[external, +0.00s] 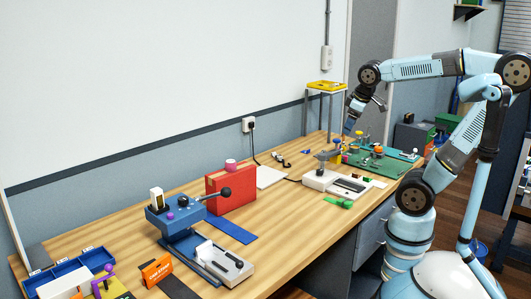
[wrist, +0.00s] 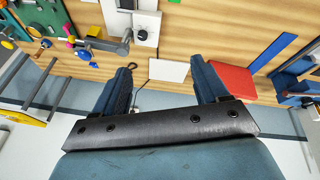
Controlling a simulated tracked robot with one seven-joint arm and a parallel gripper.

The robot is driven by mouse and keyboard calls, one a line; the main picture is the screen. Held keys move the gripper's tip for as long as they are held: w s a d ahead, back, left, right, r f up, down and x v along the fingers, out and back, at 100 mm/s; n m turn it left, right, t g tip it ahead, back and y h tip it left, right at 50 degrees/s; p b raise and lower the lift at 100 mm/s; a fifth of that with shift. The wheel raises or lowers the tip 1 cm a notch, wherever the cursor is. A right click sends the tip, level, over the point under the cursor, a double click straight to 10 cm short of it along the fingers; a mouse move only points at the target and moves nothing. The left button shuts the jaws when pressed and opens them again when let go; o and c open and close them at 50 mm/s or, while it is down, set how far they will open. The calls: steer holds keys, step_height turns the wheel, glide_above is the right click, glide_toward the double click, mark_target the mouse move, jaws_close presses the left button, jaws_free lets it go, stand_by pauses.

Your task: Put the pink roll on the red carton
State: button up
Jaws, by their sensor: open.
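The red carton (external: 231,194) stands upright on the wooden bench, left of centre in the external view. The pink roll (external: 231,164) rests on its top face. My gripper (external: 365,114) is raised well to the right of both, above the far right part of the bench. It is open and empty, with its two fingers (wrist: 161,68) spread apart in the wrist view. The red carton (wrist: 235,82) shows there beyond the right finger, which covers part of it. I cannot make out the pink roll in the wrist view.
A blue press (external: 180,222) with a dark lever knob stands just in front of the carton. A white sheet (external: 271,177) lies behind it. A grey-white device (external: 330,181) and a green mat (external: 385,163) with small items crowd the right. A yellow-topped stand (external: 326,85) rises near the wall.

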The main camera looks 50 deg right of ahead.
steer(key=s+m, duration=0.1)
steer(key=s+m+t, duration=0.1)
steer(key=s, duration=0.1)
steer(key=s+f+m, duration=0.1)
steer(key=s, duration=0.1)
steer(key=shift+s+d+m+y, duration=0.2)
steer(key=shift+d+m+y, duration=0.1)
steer(key=shift+d, duration=0.1)
